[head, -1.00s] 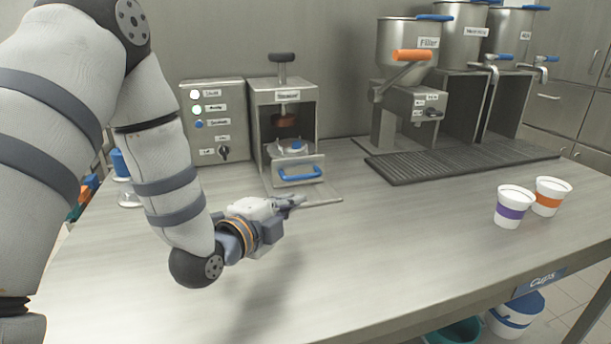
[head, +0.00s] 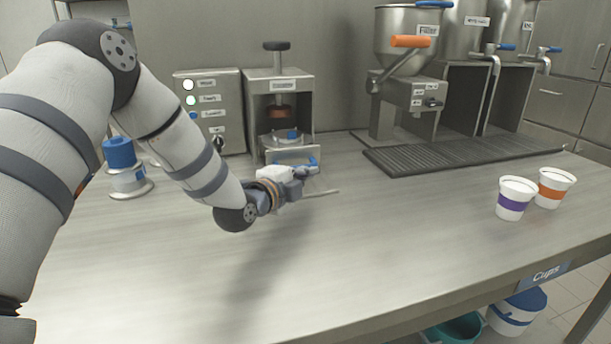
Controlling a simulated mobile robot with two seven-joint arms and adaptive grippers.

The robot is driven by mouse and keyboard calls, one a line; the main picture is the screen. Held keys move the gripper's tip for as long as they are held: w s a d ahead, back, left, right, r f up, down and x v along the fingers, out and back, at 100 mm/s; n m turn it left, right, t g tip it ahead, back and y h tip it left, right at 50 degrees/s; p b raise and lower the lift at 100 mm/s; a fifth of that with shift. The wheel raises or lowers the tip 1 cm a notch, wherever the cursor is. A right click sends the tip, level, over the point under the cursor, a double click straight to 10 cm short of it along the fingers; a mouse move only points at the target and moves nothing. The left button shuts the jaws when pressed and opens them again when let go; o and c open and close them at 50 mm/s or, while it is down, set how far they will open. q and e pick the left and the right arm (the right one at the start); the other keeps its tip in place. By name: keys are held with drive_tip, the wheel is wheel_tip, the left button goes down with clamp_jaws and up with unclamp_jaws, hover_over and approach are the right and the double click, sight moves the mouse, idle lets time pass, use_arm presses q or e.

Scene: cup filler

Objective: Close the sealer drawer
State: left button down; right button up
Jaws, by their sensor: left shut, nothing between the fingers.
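The sealer (head: 307,97) is a grey metal press with a black top knob, standing at the back of the table. Its drawer (head: 279,156) is at the bottom front, with a blue handle (head: 312,161) partly hidden by my gripper. A blue and metal piece (head: 292,135) sits inside above the drawer. My left gripper (head: 314,171) is shut and empty, right in front of the drawer handle; I cannot tell whether it touches. My right gripper is not in view.
A control box (head: 208,84) stands left of the sealer. A blue-topped part (head: 120,153) is behind my left arm. The filler (head: 410,92), a drip grate (head: 460,151) and two cups, purple-banded (head: 512,203) and orange-banded (head: 552,191), are at right. The table's middle is clear.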

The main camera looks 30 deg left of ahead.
sight(302, 160)
use_arm(q)
drive_tip(key=w+a, duration=0.4)
drive_tip(key=a, duration=0.1)
drive_tip(key=shift+w+f+b, duration=0.1)
drive_tip(key=shift+f+b, duration=0.05)
drive_tip(key=shift+b, duration=0.25)
drive_tip(key=shift+w+a, duration=0.1)
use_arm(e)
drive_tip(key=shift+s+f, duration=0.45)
use_arm(q)
drive_tip(key=shift+r, duration=0.2)
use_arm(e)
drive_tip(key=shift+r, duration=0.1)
